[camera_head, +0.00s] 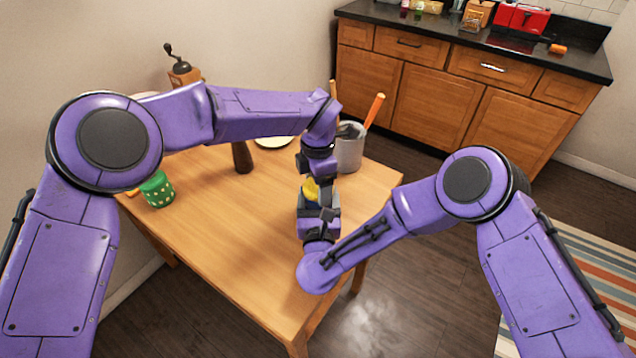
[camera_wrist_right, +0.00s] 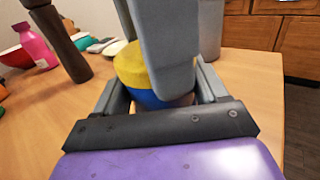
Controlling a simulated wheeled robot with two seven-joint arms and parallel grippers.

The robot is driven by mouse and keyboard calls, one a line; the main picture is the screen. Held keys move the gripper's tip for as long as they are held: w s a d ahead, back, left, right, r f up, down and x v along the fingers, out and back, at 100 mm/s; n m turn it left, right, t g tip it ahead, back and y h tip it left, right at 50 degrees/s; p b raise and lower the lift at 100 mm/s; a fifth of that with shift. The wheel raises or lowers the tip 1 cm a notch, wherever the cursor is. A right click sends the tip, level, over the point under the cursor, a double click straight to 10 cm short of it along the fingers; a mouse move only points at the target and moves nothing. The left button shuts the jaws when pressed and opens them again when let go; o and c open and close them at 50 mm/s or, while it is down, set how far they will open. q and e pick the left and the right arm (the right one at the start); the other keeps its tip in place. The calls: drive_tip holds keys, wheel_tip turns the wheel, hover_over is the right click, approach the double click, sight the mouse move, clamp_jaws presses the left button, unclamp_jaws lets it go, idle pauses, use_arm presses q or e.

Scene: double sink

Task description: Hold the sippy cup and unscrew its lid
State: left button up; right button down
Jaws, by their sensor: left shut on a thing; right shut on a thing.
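The sippy cup has a yellow lid (camera_head: 311,187) and a blue body; it stands upright over the wooden table, mostly hidden between my grippers. In the right wrist view the yellow lid (camera_wrist_right: 133,68) sits on the blue body (camera_wrist_right: 146,98). My right gripper (camera_head: 319,205) comes from the near side and is shut on the blue body, one finger on each side. My left gripper (camera_head: 313,177) reaches down from above and is shut on the lid; its grey finger hides much of the lid in the wrist view. Whether the lid has turned cannot be told.
A grey utensil holder (camera_head: 349,153) with an orange-handled tool stands just behind the cup. A brown mill (camera_head: 242,157) and a green spotted container (camera_head: 157,189) stand to the left. A pink bottle (camera_wrist_right: 37,44) shows in the wrist view. The table's front is clear.

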use_arm(q)
drive_tip(key=o, duration=1.2)
drive_tip(key=shift+s+f, duration=0.1)
drive_tip(key=shift+s, duration=0.05)
drive_tip(key=shift+c, duration=0.2)
